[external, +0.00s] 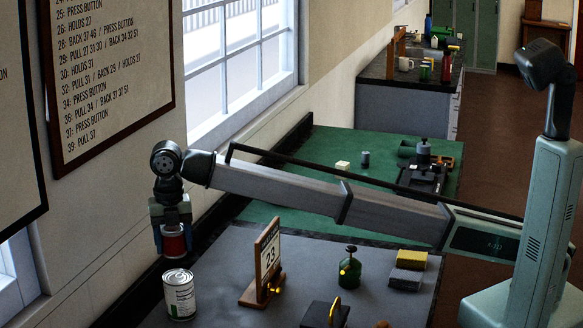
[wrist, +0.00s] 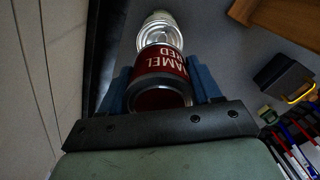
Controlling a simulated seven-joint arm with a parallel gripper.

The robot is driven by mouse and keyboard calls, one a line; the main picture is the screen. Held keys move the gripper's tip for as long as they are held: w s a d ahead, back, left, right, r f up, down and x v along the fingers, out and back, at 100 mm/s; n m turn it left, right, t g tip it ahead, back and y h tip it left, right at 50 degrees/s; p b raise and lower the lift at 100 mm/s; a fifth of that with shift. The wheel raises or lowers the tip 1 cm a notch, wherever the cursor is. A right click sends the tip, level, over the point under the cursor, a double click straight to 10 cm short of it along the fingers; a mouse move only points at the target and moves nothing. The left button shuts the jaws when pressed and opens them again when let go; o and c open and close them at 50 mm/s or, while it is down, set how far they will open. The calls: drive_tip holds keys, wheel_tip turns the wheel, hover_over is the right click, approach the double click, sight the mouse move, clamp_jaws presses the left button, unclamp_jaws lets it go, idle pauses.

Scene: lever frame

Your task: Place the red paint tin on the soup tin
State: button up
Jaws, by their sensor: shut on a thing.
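The red paint tin (external: 174,243) is held between the blue fingers of my gripper (external: 171,228). In the wrist view the red paint tin (wrist: 172,66) shows its label and dark red end, with a blue finger on each side. The soup tin (external: 179,295) stands upright on the grey worktop, silver with a white and green label. The red tin is above the soup tin, a little to its left in the external view, with a gap between them. In the wrist view the soup tin (wrist: 157,27) shows just beyond the red tin, partly hidden by it.
A wooden calendar stand (external: 265,262) stands right of the soup tin. A green can (external: 350,268), sponges (external: 408,270) and a dark box with a yellow handle (external: 326,314) are farther right. The wall and window run along the left.

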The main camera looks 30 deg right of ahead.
sight(172, 228)
drive_tip(key=shift+f, duration=3.15)
drive_tip(key=o, duration=1.2)
drive_tip(key=shift+f, duration=0.15)
wheel_tip(172, 228, up, 12)
drive_tip(key=shift+r, duration=0.15)
